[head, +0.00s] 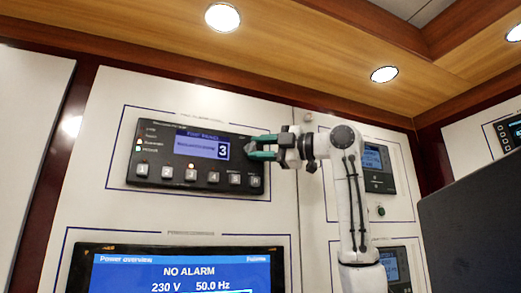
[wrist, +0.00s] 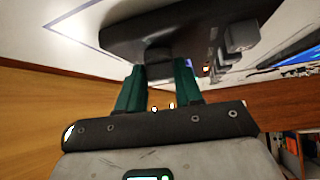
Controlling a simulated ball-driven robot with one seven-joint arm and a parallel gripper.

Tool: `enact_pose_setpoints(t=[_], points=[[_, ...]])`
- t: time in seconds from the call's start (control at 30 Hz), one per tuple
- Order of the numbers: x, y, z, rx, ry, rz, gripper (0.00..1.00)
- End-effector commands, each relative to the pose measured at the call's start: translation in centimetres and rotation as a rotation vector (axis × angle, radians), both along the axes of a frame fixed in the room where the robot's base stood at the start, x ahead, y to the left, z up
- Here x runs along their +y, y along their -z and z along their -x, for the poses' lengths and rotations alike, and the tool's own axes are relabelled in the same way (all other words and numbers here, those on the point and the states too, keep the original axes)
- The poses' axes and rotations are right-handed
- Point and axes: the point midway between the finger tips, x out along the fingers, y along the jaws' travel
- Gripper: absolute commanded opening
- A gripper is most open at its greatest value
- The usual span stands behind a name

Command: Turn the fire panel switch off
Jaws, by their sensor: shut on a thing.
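A dark control panel (head: 192,158) with a small blue display showing "3" and a row of numbered keys is on the white wall in the head view. I cannot read its heading, so I cannot tell whether it is the fire panel. My gripper (head: 256,148) has its green fingers at the panel's right end. In the wrist view, my gripper (wrist: 159,78) has one finger on each side of a small dark knob-like part (wrist: 158,56) on the panel and is shut on it. The part's turn position is hidden.
A large screen (head: 180,272) reading "NO ALARM" is below. More panels with displays (head: 378,160) are on the wall to the right behind my arm. A dark slab (head: 475,225) fills the lower right. A wooden ceiling edge (head: 200,60) runs above the panels.

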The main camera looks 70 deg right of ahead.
Motion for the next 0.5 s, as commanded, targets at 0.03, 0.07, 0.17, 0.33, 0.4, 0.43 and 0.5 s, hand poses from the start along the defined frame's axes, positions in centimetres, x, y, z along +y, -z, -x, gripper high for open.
enact_pose_setpoints(t=[0.03,0.07,0.17,0.33,0.4,0.43,0.5], points=[[0.08,-0.08,-0.03,0.025,-0.001,0.019,0.05],[0.07,-0.11,-0.03,0.038,-0.001,0.031,0.05],[0.04,-0.16,-0.02,0.078,0.000,0.064,0.05],[0.01,-0.20,-0.04,0.125,-0.001,0.104,0.05],[0.04,-0.24,-0.03,0.136,-0.001,0.114,0.05],[0.04,-0.25,-0.03,0.139,-0.001,0.117,0.05],[0.02,-0.24,-0.04,0.146,0.000,0.123,0.05]])
